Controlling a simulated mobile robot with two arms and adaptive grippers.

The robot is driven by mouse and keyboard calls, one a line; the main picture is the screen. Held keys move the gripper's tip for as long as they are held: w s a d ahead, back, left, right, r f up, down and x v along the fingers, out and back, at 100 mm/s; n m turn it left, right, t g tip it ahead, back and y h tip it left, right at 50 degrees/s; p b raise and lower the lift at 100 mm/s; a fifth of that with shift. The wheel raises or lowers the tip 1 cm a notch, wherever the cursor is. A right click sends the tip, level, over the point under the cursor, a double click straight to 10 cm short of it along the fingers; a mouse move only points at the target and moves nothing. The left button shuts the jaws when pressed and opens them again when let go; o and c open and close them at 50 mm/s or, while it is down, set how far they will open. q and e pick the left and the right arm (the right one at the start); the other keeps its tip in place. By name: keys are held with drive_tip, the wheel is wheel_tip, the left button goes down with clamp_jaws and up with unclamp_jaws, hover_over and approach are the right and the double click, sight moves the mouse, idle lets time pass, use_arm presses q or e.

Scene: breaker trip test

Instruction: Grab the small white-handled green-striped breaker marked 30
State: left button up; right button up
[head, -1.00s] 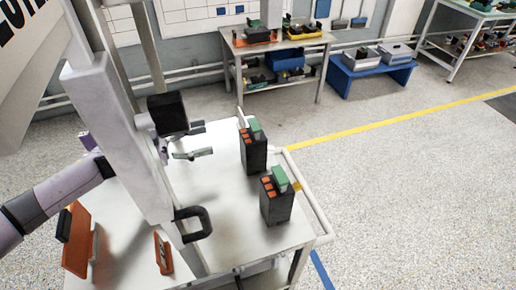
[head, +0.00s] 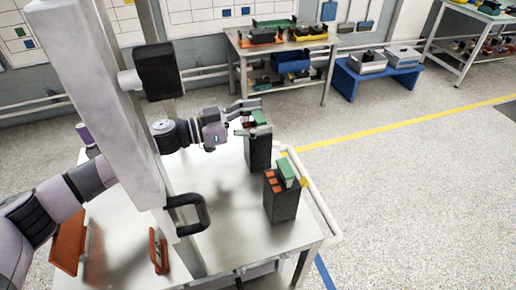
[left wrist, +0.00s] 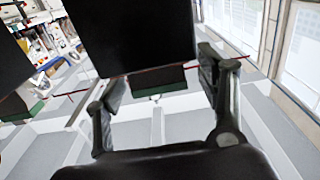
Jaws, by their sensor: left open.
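Two black breakers with green tops stand upright on the metal cart. The far breaker (head: 258,153) has its top partly hidden by my left gripper (head: 258,117). The near breaker (head: 282,203) shows orange switches, a green block and a white strip. No number is legible on either. My left gripper is open, its fingers at the far breaker's top; contact cannot be told. In the left wrist view a large black body (left wrist: 140,35) with a green band fills the space beyond my open fingers (left wrist: 162,72). Another black body with green (left wrist: 14,85) is at the left. My right gripper is not seen.
The cart top (head: 215,225) has a white rail (head: 312,195) on its right side. Orange-brown pieces (head: 68,243) and (head: 157,250) stand at its left. A workbench (head: 285,42) and a blue stand (head: 375,72) are at the back. The floor to the right is clear.

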use_arm(q)
drive_tip(key=shift+s+r, duration=0.1)
drive_tip(key=shift+c, duration=0.8)
clamp_jaws()
drive_tip(key=shift+r, duration=0.1)
